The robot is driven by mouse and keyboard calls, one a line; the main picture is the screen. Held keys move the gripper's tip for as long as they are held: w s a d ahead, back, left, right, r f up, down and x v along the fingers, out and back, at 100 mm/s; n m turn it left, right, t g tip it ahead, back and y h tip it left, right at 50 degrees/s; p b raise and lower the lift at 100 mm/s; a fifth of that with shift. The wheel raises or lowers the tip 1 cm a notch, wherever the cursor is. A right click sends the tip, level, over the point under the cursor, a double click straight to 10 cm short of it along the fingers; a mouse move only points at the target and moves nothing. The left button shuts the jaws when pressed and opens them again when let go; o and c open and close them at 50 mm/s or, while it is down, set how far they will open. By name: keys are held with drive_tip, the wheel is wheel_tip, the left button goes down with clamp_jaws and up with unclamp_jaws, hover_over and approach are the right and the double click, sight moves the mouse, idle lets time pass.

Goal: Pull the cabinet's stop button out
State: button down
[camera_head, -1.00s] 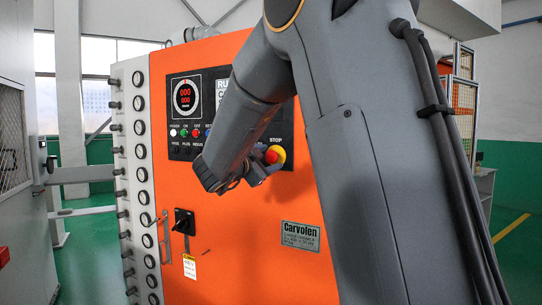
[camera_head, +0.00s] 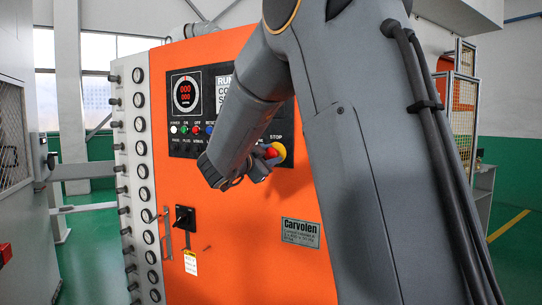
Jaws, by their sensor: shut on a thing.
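The orange cabinet (camera_head: 235,225) stands in front of me with a black control panel (camera_head: 188,148) on its upper face. The stop button (camera_head: 272,152) has a red head on a yellow round base, under the word STOP at the panel's right. My gripper (camera_head: 265,160) reaches it from the left and is shut on the red head. The fingers and wrist hide part of the button, so how far out it stands is hard to tell.
A black rotary switch (camera_head: 184,218) and a metal handle (camera_head: 166,232) sit lower left on the cabinet door. A column of round gauges (camera_head: 141,147) lines its left edge. My arm covers the right side of the cabinet.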

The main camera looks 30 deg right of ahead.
drive_tip(key=shift+s+a, duration=0.3)
drive_tip(key=shift+a, duration=0.1)
drive_tip(key=c, duration=1.2)
unclamp_jaws()
drive_tip(key=shift+b+v, duration=1)
drive_tip(key=shift+v, duration=2.9)
